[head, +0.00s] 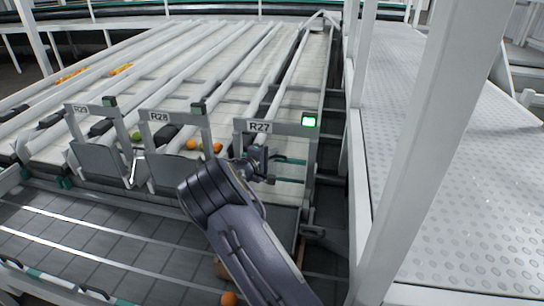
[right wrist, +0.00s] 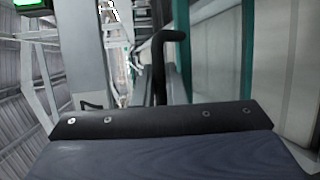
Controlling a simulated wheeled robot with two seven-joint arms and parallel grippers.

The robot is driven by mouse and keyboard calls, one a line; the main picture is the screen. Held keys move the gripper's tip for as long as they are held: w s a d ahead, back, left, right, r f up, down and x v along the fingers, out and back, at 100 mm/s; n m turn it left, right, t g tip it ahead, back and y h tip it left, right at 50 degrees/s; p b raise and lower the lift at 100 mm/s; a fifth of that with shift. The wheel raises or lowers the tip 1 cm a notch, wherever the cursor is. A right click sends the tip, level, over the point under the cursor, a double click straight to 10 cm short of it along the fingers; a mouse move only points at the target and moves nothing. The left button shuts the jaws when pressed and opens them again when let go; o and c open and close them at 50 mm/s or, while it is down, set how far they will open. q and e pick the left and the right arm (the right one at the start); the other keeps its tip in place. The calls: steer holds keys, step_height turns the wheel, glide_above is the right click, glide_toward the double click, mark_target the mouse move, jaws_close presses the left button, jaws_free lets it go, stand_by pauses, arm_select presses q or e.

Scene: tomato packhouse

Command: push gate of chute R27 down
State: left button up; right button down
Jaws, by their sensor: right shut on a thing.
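Chute R27 carries its label (head: 259,127) on a grey frame (head: 285,128) with a lit green lamp (head: 310,121) at its right end. My right gripper (head: 263,167) is at the opening under this frame, shut on what looks like the gate's dark handle; its fingers and the grip are small and partly hidden by my wrist. In the right wrist view a black bent bar (right wrist: 160,62) stands upright beyond the dark screwed plate of my gripper. A dark grey panel (head: 284,216) lies low below the opening, apparently the R27 gate, partly hidden by my arm. My left gripper is out of view.
Chutes R28 (head: 160,116) and R29 (head: 82,109) stand to the left, their grey gates (head: 178,174) (head: 97,160) upright. Several tomatoes lie behind R28; one tomato (head: 229,298) is low in front. A white post (head: 416,150) and a metal walkway (head: 480,190) bound the right side.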

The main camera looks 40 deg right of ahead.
mark_target(277, 168)
step_height(277, 168, down, 7)
steer(key=b, duration=0.5)
steer(key=shift+r, duration=0.2)
steer(key=shift+s, duration=0.1)
steer(key=c, duration=1.5)
jaws_free()
steer(key=shift+a, duration=0.1)
steer(key=shift+a+r, duration=0.1)
steer(key=shift+a, duration=0.3)
steer(key=v, duration=0.6)
steer(key=shift+s+a+b, duration=0.2)
steer(key=shift+a+b, duration=0.1)
steer(key=shift+a, duration=0.05)
